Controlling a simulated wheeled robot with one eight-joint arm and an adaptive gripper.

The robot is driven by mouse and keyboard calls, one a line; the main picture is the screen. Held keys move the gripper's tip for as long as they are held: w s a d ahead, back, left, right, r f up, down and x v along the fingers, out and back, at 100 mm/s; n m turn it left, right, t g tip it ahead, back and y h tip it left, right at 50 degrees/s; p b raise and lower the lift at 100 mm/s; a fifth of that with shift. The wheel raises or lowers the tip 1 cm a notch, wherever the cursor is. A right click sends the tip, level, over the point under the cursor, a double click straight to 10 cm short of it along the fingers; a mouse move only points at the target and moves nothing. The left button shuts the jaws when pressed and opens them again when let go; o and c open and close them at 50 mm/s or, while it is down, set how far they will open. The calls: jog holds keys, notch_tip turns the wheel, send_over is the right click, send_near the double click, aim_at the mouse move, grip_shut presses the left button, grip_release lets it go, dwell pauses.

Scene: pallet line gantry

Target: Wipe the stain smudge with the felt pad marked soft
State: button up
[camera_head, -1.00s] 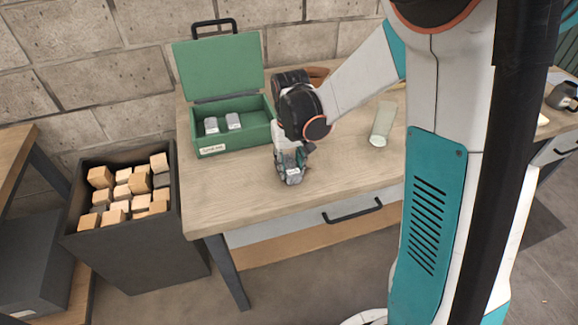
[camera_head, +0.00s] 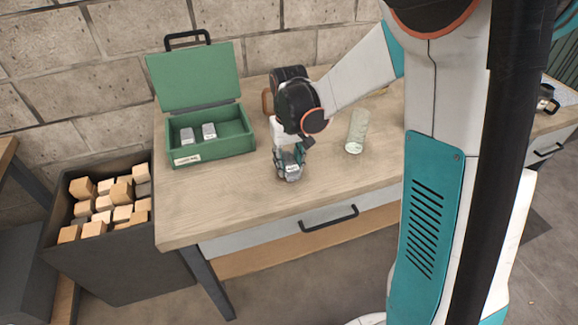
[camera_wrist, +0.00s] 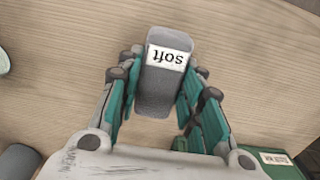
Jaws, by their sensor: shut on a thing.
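The grey felt pad (camera_wrist: 157,93) with a white label reading "soft" is between my gripper's fingers in the wrist view. My gripper (camera_head: 289,172) is shut on it, above the wooden tabletop (camera_head: 250,205); whether the pad touches the wood I cannot tell. The head view shows the pad as a small grey shape at the fingertips. I cannot make out the stain smudge in either view.
An open green box (camera_head: 222,155) with two grey pads (camera_head: 209,131) stands at the table's back left. A pale translucent cylinder (camera_head: 357,132) stands right of my gripper. A dark bin (camera_head: 110,262) of wooden blocks is at left. The front tabletop is clear.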

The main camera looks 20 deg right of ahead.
jog(key=shift+r+p, duration=1.8)
jog(key=shift+r, duration=1.05)
